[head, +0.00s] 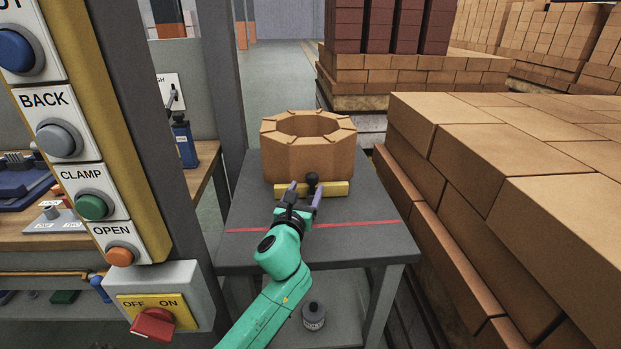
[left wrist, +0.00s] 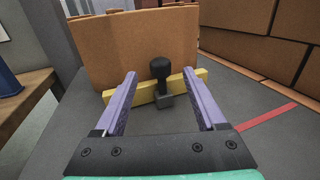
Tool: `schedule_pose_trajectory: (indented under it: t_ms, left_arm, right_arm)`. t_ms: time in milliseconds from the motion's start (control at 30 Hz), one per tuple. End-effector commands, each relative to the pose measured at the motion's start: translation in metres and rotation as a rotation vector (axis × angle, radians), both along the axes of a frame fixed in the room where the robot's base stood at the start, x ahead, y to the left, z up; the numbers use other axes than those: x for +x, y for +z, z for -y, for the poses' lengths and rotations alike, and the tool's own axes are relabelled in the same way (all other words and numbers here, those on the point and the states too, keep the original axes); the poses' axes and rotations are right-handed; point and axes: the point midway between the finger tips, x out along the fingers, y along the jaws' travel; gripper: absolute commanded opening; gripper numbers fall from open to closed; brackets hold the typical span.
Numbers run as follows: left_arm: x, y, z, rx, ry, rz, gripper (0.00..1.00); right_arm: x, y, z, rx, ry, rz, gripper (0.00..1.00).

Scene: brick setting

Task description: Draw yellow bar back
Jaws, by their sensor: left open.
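The yellow bar (head: 336,188) lies on the grey table (head: 360,251) against the front of a ring of tan bricks (head: 300,155). A black knob (head: 312,178) on a short post stands at the bar's middle. In the left wrist view the yellow bar (left wrist: 189,83) crosses behind my fingers and the knob (left wrist: 161,67) stands upright between them. My left gripper (head: 303,191) is open, also seen in the left wrist view (left wrist: 160,88), with its purple fingers either side of the knob and a gap to each. My right gripper is not in view.
A red line (head: 350,223) crosses the table in front of the bar. Stacked tan bricks (head: 520,190) stand close on the right. A button panel (head: 75,150) and a switch box (head: 160,300) are on the left. The table between bar and red line is clear apart from my arm.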

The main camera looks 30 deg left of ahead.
Motion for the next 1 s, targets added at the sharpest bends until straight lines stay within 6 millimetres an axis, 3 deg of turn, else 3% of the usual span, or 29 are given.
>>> schedule_pose_trajectory:
  t_ms: [100, 200, 533, 567, 733, 1000]
  left_arm:
    - [0.028, 0.001, -0.010, -0.001, 0.001, 0.003, 0.73]
    - [0.042, 0.000, -0.015, -0.002, 0.001, 0.002, 0.73]
    - [0.051, -0.001, -0.018, -0.001, -0.001, -0.001, 0.73]
    - [0.051, -0.001, -0.018, -0.001, -0.001, -0.001, 0.65]
    - [0.050, -0.001, -0.018, -0.001, -0.001, 0.000, 0.00]
    - [0.050, -0.001, -0.017, 0.000, -0.001, 0.000, 0.00]
  right_arm:
    - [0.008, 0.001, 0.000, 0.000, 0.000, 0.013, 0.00]
    - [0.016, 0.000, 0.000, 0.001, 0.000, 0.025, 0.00]
    - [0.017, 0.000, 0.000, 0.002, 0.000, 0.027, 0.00]
    - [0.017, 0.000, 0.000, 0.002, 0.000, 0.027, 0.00]
    - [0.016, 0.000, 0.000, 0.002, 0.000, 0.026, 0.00]
    - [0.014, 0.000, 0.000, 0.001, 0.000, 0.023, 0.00]
